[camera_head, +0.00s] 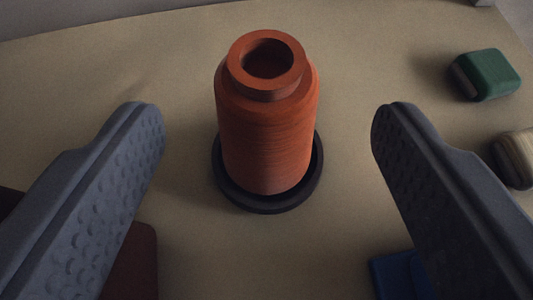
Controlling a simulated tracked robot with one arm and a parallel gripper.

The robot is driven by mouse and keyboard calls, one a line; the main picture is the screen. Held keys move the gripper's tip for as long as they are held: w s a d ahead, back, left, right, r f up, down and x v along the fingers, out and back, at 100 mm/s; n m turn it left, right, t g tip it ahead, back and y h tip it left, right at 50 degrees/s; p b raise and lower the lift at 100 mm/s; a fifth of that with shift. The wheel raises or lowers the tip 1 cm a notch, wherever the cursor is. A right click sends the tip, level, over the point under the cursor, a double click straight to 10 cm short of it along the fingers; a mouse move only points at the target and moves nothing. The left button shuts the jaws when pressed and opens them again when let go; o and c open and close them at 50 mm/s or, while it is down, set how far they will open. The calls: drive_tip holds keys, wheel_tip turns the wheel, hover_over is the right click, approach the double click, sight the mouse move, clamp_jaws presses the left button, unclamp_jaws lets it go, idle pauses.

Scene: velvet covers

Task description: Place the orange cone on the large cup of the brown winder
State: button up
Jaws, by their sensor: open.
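The orange cone (268,135) is a thread-wound spool with a hollow top. It stands upright inside a round dark dish or cup (265,203) on the tan surface. My gripper (260,112) is open, with one grey textured finger on each side of the cone. Neither finger touches the cone, and there is a wide gap on both sides. A dark brown shape (133,265) shows at the lower left, partly hidden by the left finger. I cannot tell whether it is part of the brown winder.
A green rounded block (487,74) lies at the upper right. A striped beige and dark block (516,158) lies at the right edge, near the right finger. A blue object (398,277) shows at the bottom, partly behind the right finger. The surface behind the cone is clear.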

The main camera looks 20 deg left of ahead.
drive_tip(key=shift+v, duration=2.9)
drive_tip(key=w+d+r+m+t, duration=0.15)
drive_tip(key=d+r, duration=0.25)
drive_tip(key=r, duration=0.4)
drive_tip(key=w+d+r, duration=0.3)
drive_tip(key=d+r, duration=0.1)
drive_tip(key=r, duration=0.4)
drive_tip(key=w+d+r, duration=0.2)
drive_tip(key=d+r, duration=0.2)
drive_tip(key=r, duration=0.4)
drive_tip(key=s+d+r+m+t+h, duration=0.1)
drive_tip(key=s+d+r, duration=0.4)
drive_tip(key=d+r, duration=0.5)
drive_tip(key=s+d+r+m+t+h, duration=0.1)
drive_tip(key=s+d+r+m+h, duration=0.1)
drive_tip(key=s+d+r, duration=0.4)
drive_tip(key=d+r+h, duration=0.1)
drive_tip(key=d+r, duration=0.4)
drive_tip(key=r, duration=0.2)
drive_tip(key=shift+h, duration=0.3)
